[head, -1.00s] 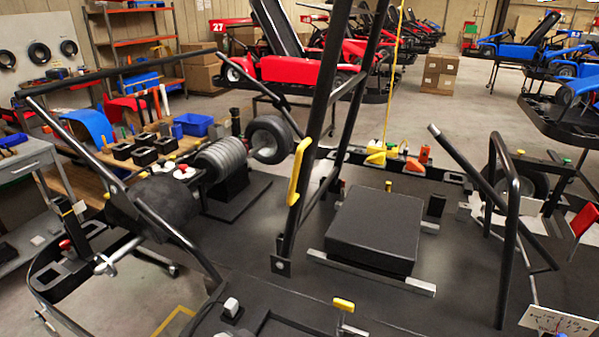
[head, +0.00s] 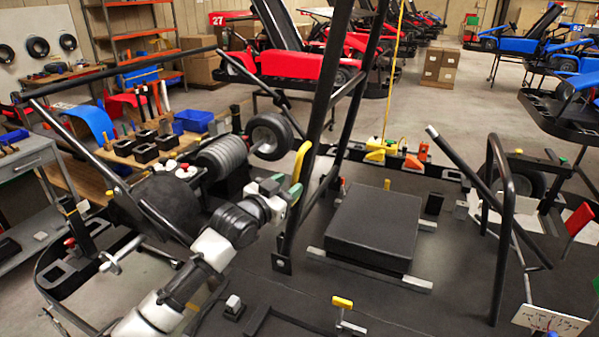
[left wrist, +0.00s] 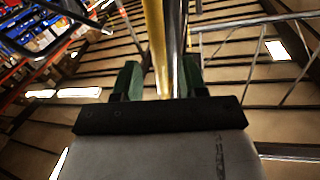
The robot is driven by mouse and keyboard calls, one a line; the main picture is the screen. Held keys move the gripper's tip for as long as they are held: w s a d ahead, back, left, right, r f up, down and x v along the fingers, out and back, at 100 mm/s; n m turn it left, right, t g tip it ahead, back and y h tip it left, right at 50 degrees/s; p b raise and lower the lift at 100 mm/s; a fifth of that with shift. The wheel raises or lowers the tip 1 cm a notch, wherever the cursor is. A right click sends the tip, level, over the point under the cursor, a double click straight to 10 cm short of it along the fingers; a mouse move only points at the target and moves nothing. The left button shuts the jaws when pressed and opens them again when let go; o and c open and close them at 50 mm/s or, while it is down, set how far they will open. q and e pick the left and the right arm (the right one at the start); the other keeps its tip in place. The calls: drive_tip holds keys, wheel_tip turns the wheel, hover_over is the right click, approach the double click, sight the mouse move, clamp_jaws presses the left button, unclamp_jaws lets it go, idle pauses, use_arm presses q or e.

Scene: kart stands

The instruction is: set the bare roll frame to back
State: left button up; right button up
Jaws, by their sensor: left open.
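The bare roll frame (head: 318,110) is a tall frame of black tubes at the middle of the head view. Its top runs out of the picture, and its near tube leans to the right towards the top. A yellow grip (head: 301,160) is fixed on the near tube. My left gripper (head: 286,190) is at the lower part of this grip, with green fingertips. In the left wrist view the open fingers (left wrist: 160,82) stand on both sides of the yellow grip (left wrist: 154,40) and a shiny tube beside it. Contact cannot be told. My right gripper is not in view.
A flat black box-like seat (head: 375,228) lies right of the frame. A bent black hoop (head: 503,220) stands farther right. A ribbed grey cylinder (head: 222,158) and a wheel (head: 269,136) are to the left. A yellow-topped lever (head: 343,305) stands in front.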

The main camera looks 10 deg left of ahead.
use_arm(q)
drive_tip(key=shift+p+x, duration=0.65)
drive_tip(key=shift+x, duration=2)
clamp_jaws()
